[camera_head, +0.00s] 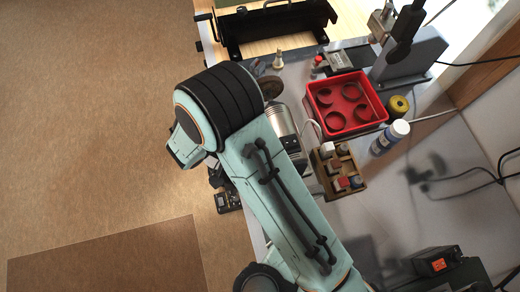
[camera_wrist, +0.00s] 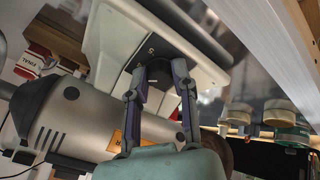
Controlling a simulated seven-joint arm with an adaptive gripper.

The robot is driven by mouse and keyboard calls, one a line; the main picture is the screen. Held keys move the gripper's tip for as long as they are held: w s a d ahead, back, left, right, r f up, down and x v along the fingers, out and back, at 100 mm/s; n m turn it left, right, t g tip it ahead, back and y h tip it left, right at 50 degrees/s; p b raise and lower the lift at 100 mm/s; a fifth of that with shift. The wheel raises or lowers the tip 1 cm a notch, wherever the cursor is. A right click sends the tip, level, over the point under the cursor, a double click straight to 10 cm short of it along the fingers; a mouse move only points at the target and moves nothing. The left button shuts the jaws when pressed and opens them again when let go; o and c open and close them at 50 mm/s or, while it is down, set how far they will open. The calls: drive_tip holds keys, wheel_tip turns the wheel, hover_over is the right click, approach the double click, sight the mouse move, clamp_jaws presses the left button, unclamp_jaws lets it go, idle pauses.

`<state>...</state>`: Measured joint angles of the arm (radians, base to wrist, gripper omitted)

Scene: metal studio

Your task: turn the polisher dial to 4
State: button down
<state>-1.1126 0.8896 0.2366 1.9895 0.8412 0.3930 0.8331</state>
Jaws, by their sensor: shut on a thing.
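The polisher's silver motor body (camera_wrist: 75,120) fills the left of the wrist view, with a yellow-orange label (camera_wrist: 116,140) on it. Behind it is a pale control housing (camera_wrist: 112,45) with a dark front face. My gripper (camera_wrist: 157,80) has its two fingers on either side of the round dark dial (camera_wrist: 158,69) and is shut on it. A small pale mark shows just above the dial; I cannot read the setting. In the head view, my arm covers the gripper and the dial; part of the silver polisher body (camera_head: 283,121) shows beside the arm.
A grey machine (camera_head: 410,60) stands behind. The floor at left is clear.

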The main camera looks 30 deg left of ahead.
drive_tip(key=shift+m, duration=0.6)
drive_tip(key=c, duration=0.9)
unclamp_jaws()
drive_tip(key=v, duration=1.2)
drive_tip(key=shift+w+f, duration=0.1)
